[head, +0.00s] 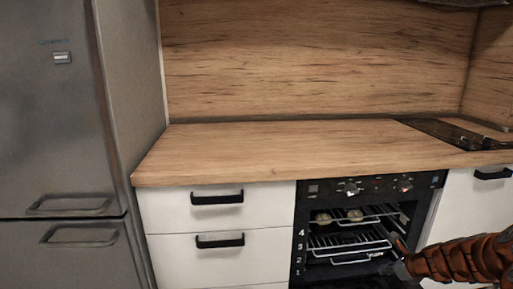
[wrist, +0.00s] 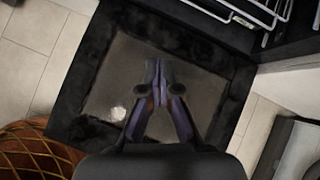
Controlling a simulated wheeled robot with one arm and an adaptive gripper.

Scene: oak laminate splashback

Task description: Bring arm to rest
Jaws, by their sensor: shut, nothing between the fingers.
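My gripper (wrist: 158,85) is shut and empty in the middle of the wrist view. Below it is the lowered oven door (wrist: 105,85), with a dark frame and a glass pane. I cannot tell how far above the door the fingers are. In the head view my orange arm comes in from the lower right, and my gripper (head: 399,262) is in front of the oven's right side, partly cut off from clear view. The oven (head: 299,215) is open, and its wire racks (head: 345,240) show inside.
Pale round items (head: 355,214) sit on the upper rack. A wooden counter (head: 270,145) runs above the oven, with a dark cooktop (head: 450,133) at right. White drawers (head: 170,215) and a grey fridge (head: 50,150) stand left. Tiled floor (wrist: 30,45) surrounds the door.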

